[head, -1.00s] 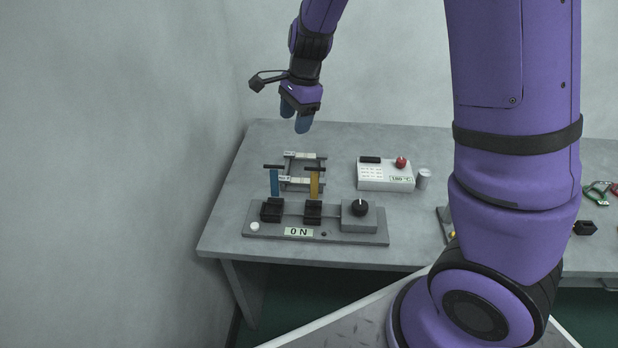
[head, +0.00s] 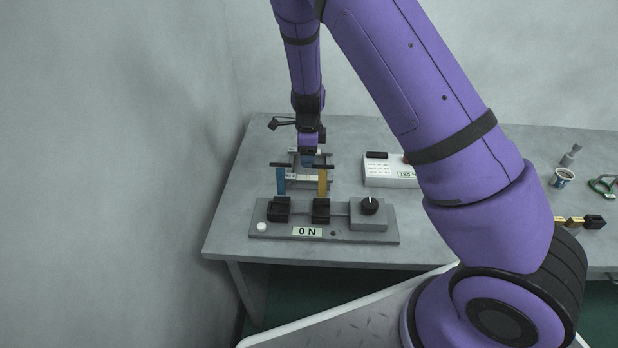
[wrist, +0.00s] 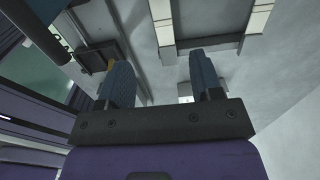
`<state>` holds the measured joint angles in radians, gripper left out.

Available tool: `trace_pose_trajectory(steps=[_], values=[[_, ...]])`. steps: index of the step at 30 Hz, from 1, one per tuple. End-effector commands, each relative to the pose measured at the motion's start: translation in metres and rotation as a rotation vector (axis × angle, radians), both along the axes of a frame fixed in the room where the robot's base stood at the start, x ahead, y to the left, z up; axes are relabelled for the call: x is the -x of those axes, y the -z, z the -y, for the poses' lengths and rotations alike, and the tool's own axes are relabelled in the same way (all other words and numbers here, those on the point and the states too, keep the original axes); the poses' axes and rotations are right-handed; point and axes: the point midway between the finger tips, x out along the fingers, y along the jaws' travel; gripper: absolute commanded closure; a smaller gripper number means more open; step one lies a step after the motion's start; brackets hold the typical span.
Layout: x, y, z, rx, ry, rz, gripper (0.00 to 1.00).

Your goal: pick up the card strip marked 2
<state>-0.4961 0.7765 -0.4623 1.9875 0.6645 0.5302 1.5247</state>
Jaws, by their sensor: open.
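Two pale card strips lie across a small grey rack (head: 327,184) behind the lever panel in the head view. The nearer strip (head: 303,178) partly shows; my gripper and the levers hide much of the rest. In the wrist view one pale strip (wrist: 163,22) is at the top middle and another (wrist: 257,20) at the top right. I cannot read a 2 on either. My gripper (wrist: 160,62) is open, with nothing between its fingers. In the head view my gripper (head: 309,158) is low over the rack. I cannot tell whether it touches anything.
A wall rises at the left.

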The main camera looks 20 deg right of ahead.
Motion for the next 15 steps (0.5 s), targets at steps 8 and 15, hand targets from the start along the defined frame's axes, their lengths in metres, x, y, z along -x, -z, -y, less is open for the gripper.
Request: trace_pose_trajectory(steps=[8, 15], values=[[0.000, 0.033, 0.000, -0.001, 0.000, -0.002, 0.40], [-0.003, 0.054, 0.001, 0.000, 0.001, -0.003, 0.40]])
